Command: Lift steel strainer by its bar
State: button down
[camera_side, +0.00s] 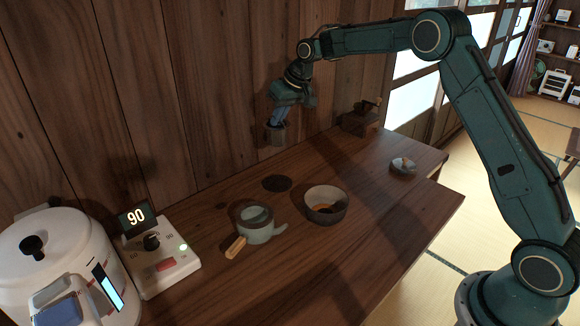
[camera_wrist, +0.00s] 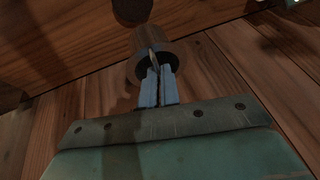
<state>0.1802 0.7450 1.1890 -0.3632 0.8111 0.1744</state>
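The steel strainer (camera_side: 276,135) is a small, dull grey-brown cylinder. It hangs in the air above the table, close to the plank wall. My gripper (camera_side: 278,119) is directly above it, pointing down, with its blue fingers at the strainer's top. In the wrist view the strainer (camera_wrist: 148,40) is beyond the fingertips. Its thin bar (camera_wrist: 153,60) stands between the two fingers (camera_wrist: 158,78), which look closed on it. The strainer's inside is dark, and I cannot see whether it holds anything.
A dark round spot (camera_side: 277,183) lies on the wooden table below. An open grey-green teapot (camera_side: 259,233) with a wooden handle and a bowl (camera_side: 326,213) stand in front. A wooden box (camera_side: 358,123) and small dish (camera_side: 402,167) are right; a control box (camera_side: 165,265) reading 90 and white pot (camera_side: 55,250) are left.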

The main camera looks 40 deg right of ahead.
jog(key=shift+r, duration=2.7)
jog(key=shift+a, duration=0.15)
